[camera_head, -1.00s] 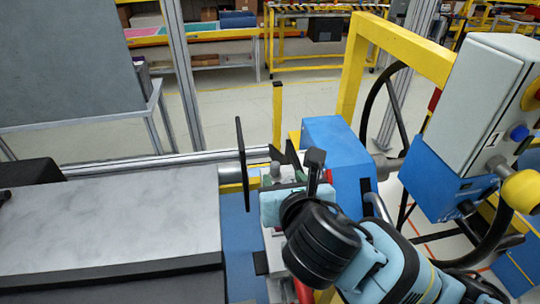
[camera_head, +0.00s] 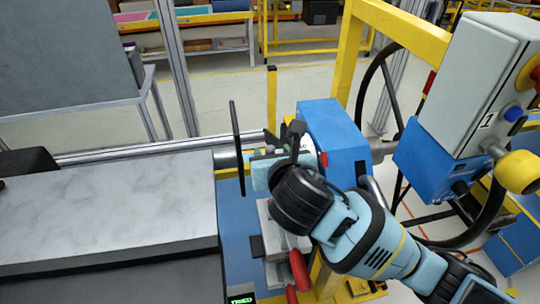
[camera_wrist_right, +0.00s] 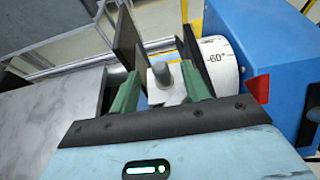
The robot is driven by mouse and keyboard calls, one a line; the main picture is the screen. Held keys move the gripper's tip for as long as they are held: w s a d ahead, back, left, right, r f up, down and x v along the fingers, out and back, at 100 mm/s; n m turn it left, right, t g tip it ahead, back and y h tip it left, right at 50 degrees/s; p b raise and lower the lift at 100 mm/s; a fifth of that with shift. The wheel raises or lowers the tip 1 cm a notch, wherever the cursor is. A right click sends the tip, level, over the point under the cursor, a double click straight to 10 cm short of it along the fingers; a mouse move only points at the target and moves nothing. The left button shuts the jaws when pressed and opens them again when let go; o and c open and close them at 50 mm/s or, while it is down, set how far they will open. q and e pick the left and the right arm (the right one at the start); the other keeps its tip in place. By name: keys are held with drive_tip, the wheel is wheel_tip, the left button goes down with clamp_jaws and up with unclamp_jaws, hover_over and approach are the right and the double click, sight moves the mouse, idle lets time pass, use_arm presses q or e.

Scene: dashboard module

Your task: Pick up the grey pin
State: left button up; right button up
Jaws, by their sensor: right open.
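The grey pin (camera_wrist_right: 161,73) shows in the right wrist view as a short, rounded grey peg standing on a pale metal block (camera_wrist_right: 165,92). My right gripper (camera_wrist_right: 160,84) is open, with one green finger on each side of the pin. I cannot tell whether either finger touches it. In the head view my right gripper (camera_head: 268,165) is beside the blue machine housing, and its own wrist hides most of its fingers and the pin. My left gripper is not in view.
A thin dark plate (camera_head: 236,145) stands close on the left of my right gripper. The blue housing (camera_head: 332,140) and a white dial marked -60° (camera_wrist_right: 217,64) are close on the right. A grey slab (camera_head: 110,210) fills the left. Red handles (camera_head: 298,268) stick out below.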

drive_tip(key=shift+x, duration=0.8)
clamp_jaws()
drive_tip(key=shift+r, duration=0.15)
drive_tip(key=shift+r, duration=0.55)
wheel_tip(320, 180, up, 2)
drive_tip(key=shift+r, duration=0.1)
drive_tip(key=s+a, duration=0.2)
drive_tip(key=s, duration=0.5)
drive_tip(key=s+a+r, duration=0.1)
drive_tip(key=s+a, duration=0.2)
drive_tip(key=s, duration=0.5)
drive_tip(key=shift+r, duration=0.3)
